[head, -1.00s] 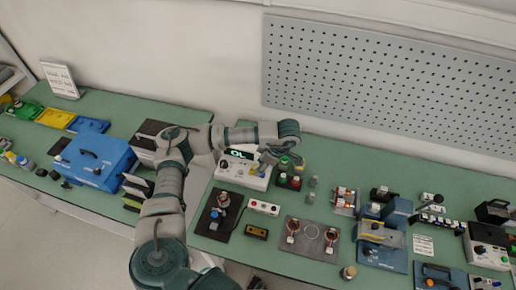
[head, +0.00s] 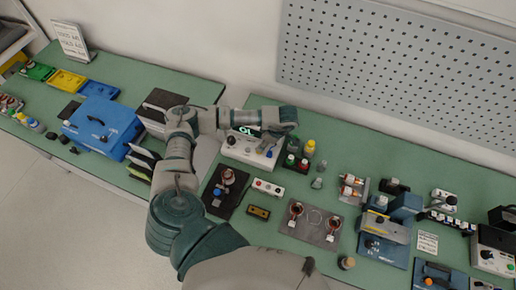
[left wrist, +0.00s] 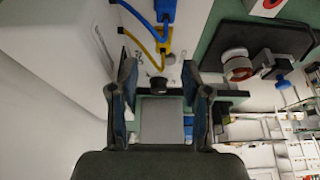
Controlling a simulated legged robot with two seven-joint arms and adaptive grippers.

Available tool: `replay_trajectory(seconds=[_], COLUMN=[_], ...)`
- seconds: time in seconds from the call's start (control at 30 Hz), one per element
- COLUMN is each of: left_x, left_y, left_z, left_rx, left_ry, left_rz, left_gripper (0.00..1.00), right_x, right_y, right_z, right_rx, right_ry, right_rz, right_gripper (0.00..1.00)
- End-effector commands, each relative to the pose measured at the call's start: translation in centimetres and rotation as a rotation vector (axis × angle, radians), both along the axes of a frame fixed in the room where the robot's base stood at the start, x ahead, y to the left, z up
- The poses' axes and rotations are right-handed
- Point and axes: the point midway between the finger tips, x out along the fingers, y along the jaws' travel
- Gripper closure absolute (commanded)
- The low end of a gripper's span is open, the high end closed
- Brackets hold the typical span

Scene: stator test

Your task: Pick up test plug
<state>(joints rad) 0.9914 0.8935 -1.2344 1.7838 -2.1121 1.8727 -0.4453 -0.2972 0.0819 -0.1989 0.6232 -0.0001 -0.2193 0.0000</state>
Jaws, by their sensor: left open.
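The test plugs show as a blue plug (head: 269,153) and a yellow plug (head: 259,148) on the front panel of the white tester (head: 238,151). In the left wrist view, the blue plug (left wrist: 165,10) and the yellow plug (left wrist: 163,40) have cables of their own colours and stand on the white panel. My left gripper (left wrist: 161,82) is open and empty, its two fingers apart, with the yellow plug beyond the gap between them. In the head view my left wrist hangs over the tester's right side and largely hides the gripper. My right gripper is out of view.
Green and red-capped bottles (head: 291,159) stand right of the tester. A dark pad (head: 226,190) with a copper-coloured stator lies in front, beside a small white button box (head: 268,187). A blue case (head: 102,125) is at left. A pegboard (head: 400,70) covers the back wall.

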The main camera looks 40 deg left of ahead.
Motion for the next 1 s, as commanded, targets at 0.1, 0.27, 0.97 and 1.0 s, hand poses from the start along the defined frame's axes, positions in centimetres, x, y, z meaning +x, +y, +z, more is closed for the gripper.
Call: replay_trajectory(seconds=[0.1,0.27,0.97,1.0], left_x=[-0.1,-0.4,-0.6,-0.6], left_y=[0.1,0.7,2.1,2.0], left_z=[-0.5,-2.4,-5.3,-5.3], left_rx=[0.003,0.004,0.001,0.001], left_ry=[0.001,0.003,-0.001,-0.001], left_rz=[0.000,0.003,0.001,0.001], left_gripper=[0.52,0.52,0.99,1.00], right_x=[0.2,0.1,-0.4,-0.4], right_y=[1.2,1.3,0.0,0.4], right_z=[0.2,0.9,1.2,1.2], right_rx=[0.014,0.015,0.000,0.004], right_ry=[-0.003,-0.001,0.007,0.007], right_rz=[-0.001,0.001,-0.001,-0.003], right_gripper=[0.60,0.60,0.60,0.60])
